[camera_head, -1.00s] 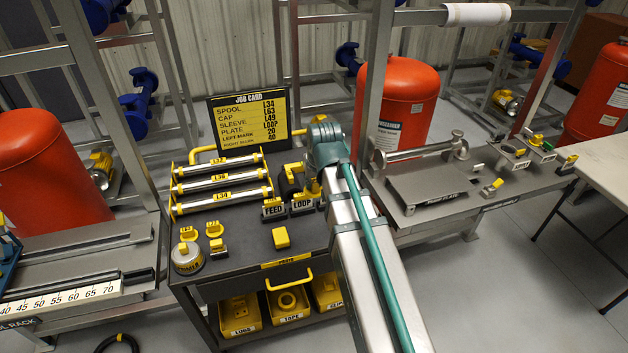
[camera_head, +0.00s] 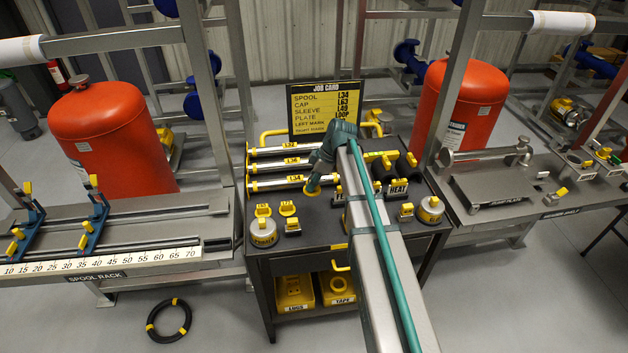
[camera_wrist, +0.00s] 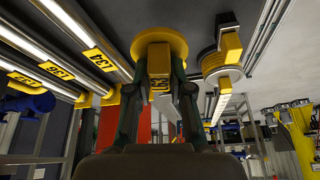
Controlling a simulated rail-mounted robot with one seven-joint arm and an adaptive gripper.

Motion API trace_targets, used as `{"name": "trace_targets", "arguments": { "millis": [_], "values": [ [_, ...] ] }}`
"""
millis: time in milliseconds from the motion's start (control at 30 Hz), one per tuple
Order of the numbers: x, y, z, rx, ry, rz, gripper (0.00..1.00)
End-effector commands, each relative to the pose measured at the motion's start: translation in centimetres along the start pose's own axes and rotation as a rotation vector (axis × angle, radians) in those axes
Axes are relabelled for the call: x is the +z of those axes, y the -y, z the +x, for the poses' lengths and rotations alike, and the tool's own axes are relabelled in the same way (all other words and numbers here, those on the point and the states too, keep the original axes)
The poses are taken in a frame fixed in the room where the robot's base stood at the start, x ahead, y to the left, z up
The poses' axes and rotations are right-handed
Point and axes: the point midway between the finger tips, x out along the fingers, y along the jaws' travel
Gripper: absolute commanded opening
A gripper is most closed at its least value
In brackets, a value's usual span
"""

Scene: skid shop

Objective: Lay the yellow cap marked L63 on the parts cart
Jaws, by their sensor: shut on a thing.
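My gripper (camera_wrist: 159,90) is shut on a yellow cap (camera_wrist: 159,47) with a round disc and a narrow tab between the fingers. The tab's dark label looks like L63 but is small and turned. In the head view the held cap (camera_head: 312,191) shows below my wrist, over the dark top of the parts cart (camera_head: 322,228), just in front of the spool marked L34 (camera_head: 277,184). I cannot tell whether its disc touches the cart top.
Three spools lie on the cart's left rear, below the job card (camera_head: 338,108). A round silver-and-yellow tin (camera_head: 263,232) stands at the front left. Bare cart top lies between the left caps and my arm.

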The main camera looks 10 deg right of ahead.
Motion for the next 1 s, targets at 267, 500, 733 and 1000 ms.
{"name": "trace_targets", "arguments": {
  "millis": [267,500,733,1000],
  "values": [
    [-0.2,-1.0,1.0,-0.086,0.001,-0.205,0.00],
    [0.2,-0.9,1.8,-0.093,0.002,-0.223,0.00],
    [0.8,-0.9,3.2,-0.092,0.002,-0.222,0.00],
    [1.5,-0.9,4.8,-0.092,0.002,-0.222,0.00]
  ]
}}
